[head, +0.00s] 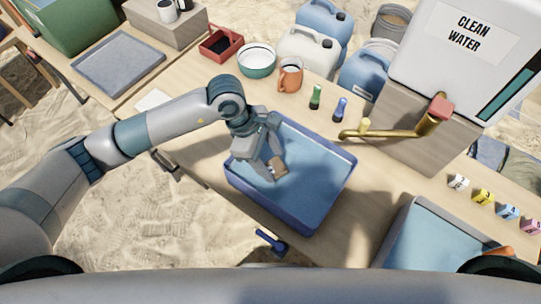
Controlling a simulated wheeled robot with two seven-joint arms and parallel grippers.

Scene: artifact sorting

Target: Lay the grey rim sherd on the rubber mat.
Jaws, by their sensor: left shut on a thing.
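My left gripper (271,168) is over the blue basin (233,183), pointing down into it. It is shut on a small brownish piece (279,164), which looks like a sherd; the fingers partly hide it, and I cannot tell whether it has a rim. I cannot tell whether the piece touches the water in the basin. A flat grey-blue rectangle with a raised edge (118,64), which may be the rubber mat, lies empty on the left table. My right gripper is not in view.
A brass tap (395,133) reaches toward the basin's right side from the clean-water tank (470,45). An orange mug (290,75), a white-and-teal bowl (257,60) and a red tray (221,43) stand behind. A second tub (428,240) is at lower right.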

